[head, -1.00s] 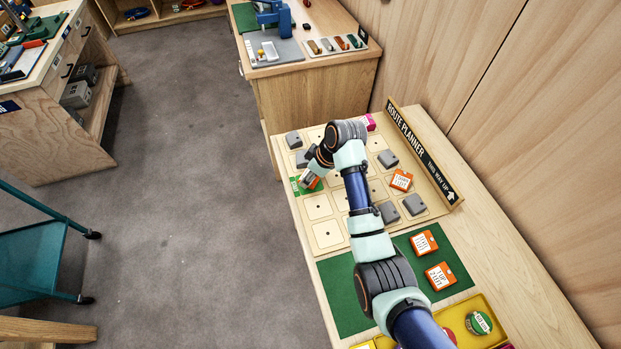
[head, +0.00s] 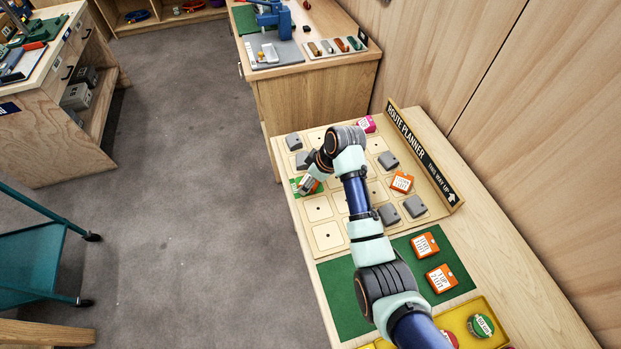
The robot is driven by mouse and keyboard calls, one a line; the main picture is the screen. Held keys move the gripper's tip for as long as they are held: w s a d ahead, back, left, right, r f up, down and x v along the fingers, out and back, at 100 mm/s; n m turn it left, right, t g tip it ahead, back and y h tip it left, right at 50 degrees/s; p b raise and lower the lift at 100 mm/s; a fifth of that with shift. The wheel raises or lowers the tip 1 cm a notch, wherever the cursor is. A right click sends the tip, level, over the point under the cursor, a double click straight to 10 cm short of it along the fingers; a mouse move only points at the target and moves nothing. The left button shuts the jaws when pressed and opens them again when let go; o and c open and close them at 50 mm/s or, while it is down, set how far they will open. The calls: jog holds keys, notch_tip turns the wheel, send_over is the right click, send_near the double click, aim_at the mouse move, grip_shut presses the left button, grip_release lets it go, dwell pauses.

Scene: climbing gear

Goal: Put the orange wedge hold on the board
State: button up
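My gripper (head: 311,177) is at the left edge of the pale board (head: 327,236), low over a small green patch (head: 296,186). Another orange labelled block (head: 402,182) sits on the board's right side. Two more orange labelled blocks, one upper (head: 424,244) and one lower (head: 440,278), lie on the green mat (head: 342,300).
Several grey blocks (head: 388,160) and a magenta block (head: 366,124) occupy other board squares. The "ROUTE PLANNER" sign (head: 425,160) stands along the board's right edge. A yellow tray (head: 462,314) holds round pieces near the front. My arm spans the board and mat.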

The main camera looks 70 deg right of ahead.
jog(key=p+v, duration=0.3)
jog(key=v, duration=0.9)
jog(key=w+a+r+t, duration=0.1)
jog(key=w+a, duration=0.4)
jog(key=a, duration=0.4)
jog(key=w+a+r+n+t+h, duration=0.15)
jog(key=w+a, duration=0.25)
jog(key=a, duration=0.6)
jog(key=w+a+r+m+t, duration=0.1)
jog(key=w+a+t, duration=0.1)
jog(key=w+a, duration=0.5)
jog(key=s+a+r+t+y, duration=0.1)
jog(key=s+a+r+t, duration=0.1)
jog(key=a, duration=0.7)
jog(key=s+a+r+t+y, duration=0.1)
jog(key=s+a+r, duration=0.3)
jog(key=a, duration=0.5)
jog(key=shift+s+r+t, duration=0.2)
jog(key=shift+r+t, duration=0.25)
jog(key=shift+r, duration=0.35)
